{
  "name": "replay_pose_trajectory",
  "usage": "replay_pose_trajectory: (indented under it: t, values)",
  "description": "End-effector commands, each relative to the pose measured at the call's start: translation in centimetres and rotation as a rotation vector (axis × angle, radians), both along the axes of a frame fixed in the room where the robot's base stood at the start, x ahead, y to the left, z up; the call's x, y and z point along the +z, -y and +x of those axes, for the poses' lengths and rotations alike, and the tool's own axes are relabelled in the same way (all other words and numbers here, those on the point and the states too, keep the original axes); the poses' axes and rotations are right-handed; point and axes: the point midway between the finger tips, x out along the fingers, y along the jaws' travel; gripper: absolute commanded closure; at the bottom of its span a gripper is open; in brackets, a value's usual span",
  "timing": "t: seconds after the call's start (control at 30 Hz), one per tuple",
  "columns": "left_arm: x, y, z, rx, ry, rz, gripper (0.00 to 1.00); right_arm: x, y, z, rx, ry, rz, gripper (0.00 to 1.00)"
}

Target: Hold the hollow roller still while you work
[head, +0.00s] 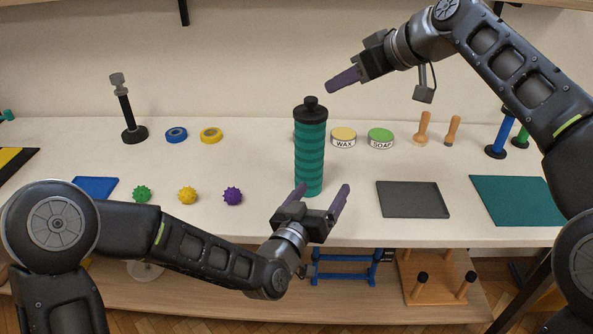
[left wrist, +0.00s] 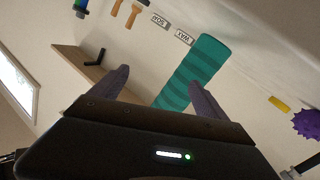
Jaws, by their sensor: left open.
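The teal banded hollow roller (head: 309,160) stands upright on the white table, with a black knobbed top (head: 311,108).
Wax tin (head: 343,138) and soap tin (head: 380,139) stand right of the roller. A dark grey tray (head: 412,199) and teal mat (head: 517,201) lie further right. Spiky balls, including a purple one (head: 232,197), lie left. Tape rolls and a black stand (head: 128,112) are behind them.

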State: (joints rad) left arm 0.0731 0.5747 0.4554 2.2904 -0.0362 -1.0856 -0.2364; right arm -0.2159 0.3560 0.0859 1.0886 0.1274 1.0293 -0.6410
Motion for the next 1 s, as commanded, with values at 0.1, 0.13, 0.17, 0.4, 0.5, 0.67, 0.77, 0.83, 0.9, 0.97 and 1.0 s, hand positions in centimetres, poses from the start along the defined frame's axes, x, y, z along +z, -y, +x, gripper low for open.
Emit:
replay_pose_trajectory:
  t: [0.1,0.13,0.17,0.4,0.5,0.67,0.77,0.83,0.9,0.97,1.0]
  values:
    - [1.4,-3.2,3.1,0.031,0.080,0.160,0.14,0.0,0.0,0.0,0.000,0.000,0.000,0.64]
    - [1.6,-3.8,3.6,0.036,0.093,0.191,0.14,0.0,0.0,0.0,0.000,0.000,0.000,0.64]
    - [1.7,-4.2,4.0,0.040,0.103,0.218,0.14,0.0,0.0,0.0,0.000,0.000,0.000,0.64]
    - [2.2,-5.5,5.1,0.048,0.134,0.296,0.14,0.0,0.0,0.0,0.000,0.000,0.000,0.64]
    - [2.1,-5.5,5.1,0.048,0.133,0.294,0.14,0.0,0.0,0.0,0.000,0.000,0.000,0.64]
    - [2.1,-5.4,5.1,0.048,0.132,0.293,0.14,0.0,0.0,0.0,0.000,0.000,0.000,0.64]
    - [2.1,-5.2,5.5,0.047,0.131,0.291,0.14,0.0,0.0,0.0,0.000,0.000,0.000,0.64]
    - [2.1,-5.0,6.1,0.047,0.131,0.290,0.14,0.0,0.0,0.0,0.000,0.000,0.000,0.64]
    - [2.1,-4.7,6.8,0.047,0.131,0.290,0.14,0.0,0.0,0.0,0.000,0.000,0.000,0.64]
    - [2.1,-4.4,7.6,0.047,0.132,0.290,0.14,0.0,0.0,0.0,0.000,0.000,0.000,0.64]
    - [2.0,-4.2,8.1,0.047,0.131,0.290,0.14,0.0,0.0,0.0,0.000,0.000,0.000,0.64]
